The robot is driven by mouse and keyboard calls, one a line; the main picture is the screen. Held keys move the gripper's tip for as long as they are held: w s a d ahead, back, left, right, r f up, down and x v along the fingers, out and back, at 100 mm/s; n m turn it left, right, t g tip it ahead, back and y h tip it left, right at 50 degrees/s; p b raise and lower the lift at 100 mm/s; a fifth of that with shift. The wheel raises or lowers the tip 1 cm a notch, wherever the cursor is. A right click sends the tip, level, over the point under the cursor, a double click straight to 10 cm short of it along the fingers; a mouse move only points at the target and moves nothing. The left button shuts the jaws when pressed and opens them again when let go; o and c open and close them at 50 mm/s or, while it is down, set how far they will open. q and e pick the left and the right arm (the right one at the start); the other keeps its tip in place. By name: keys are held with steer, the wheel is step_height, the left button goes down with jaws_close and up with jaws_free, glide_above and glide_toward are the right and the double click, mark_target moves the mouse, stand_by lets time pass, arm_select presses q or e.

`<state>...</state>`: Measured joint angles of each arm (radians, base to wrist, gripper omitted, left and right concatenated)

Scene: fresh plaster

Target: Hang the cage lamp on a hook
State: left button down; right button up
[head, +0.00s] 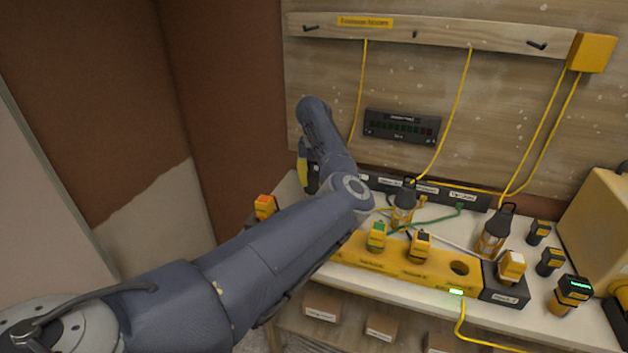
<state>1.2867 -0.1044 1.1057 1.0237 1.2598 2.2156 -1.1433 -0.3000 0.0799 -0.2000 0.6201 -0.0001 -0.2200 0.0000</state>
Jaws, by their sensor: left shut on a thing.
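My left gripper (311,180) is at the back left of the bench, mostly hidden behind my own wrist. It is shut on a yellow thing (302,170); too little shows to tell what it is. Two cage lamps, yellow with dark tops, stand on the bench: one in the middle (403,205), one on the right (493,238). Above, a pale wooden rail (460,34) carries dark hooks: a left hook (311,28), a small middle one (415,34) and a right hook (537,45). All three look empty. My right gripper is out of view.
Yellow cables (460,95) hang from the rail to the bench. A yellow charging block (375,260) with several batteries crosses the bench. A black panel (401,127) is on the wall. A tan case (603,215) stands at right. The wall below the rail is mostly open.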

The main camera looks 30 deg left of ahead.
arm_select(q)
steer(key=c, duration=1)
jaws_free()
steer(key=shift+c, duration=0.2)
